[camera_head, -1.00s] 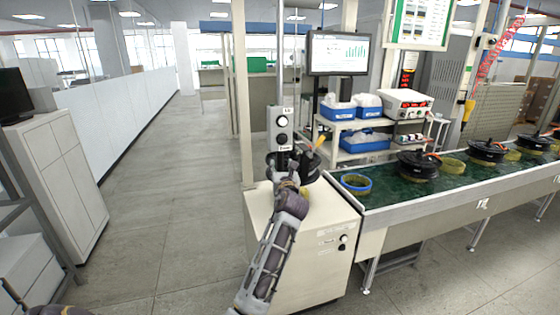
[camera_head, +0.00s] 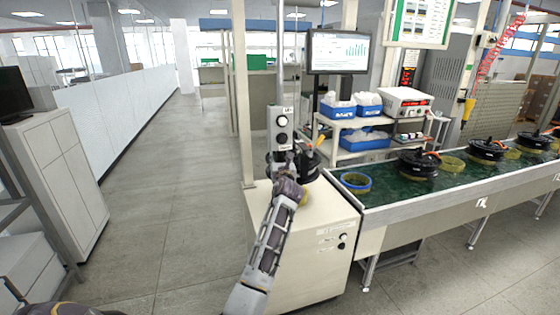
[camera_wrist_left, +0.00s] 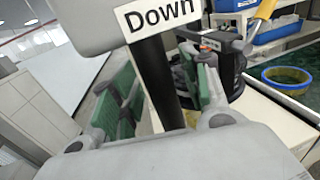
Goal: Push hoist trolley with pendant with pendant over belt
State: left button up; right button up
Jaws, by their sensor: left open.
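The hoist pendant (camera_head: 282,128) is a grey box with round buttons, hanging upright at the lower end of a pole above the white cabinet. In the left wrist view its "Down" label (camera_wrist_left: 157,16) and a black stem (camera_wrist_left: 163,85) below it show close up. My left gripper (camera_head: 285,165) is just below the pendant box. Its green-padded fingers are open, one on each side of the black stem; I cannot tell whether they touch it. The belt (camera_head: 395,190) is dark green and lies to the right. The hoist trolley is out of view. My right gripper is not in view.
A black hub motor (camera_head: 306,165) sits on the white cabinet (camera_head: 315,225) behind my gripper. A blue-rimmed ring (camera_head: 355,183) and several hub motors are on the belt. A shelf with blue bins (camera_head: 338,109) stands behind. The floor at left is clear.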

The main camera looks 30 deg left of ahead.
pick_arm(q)
grip_shut()
jog(key=shift+d, duration=0.1)
dwell(0.4)
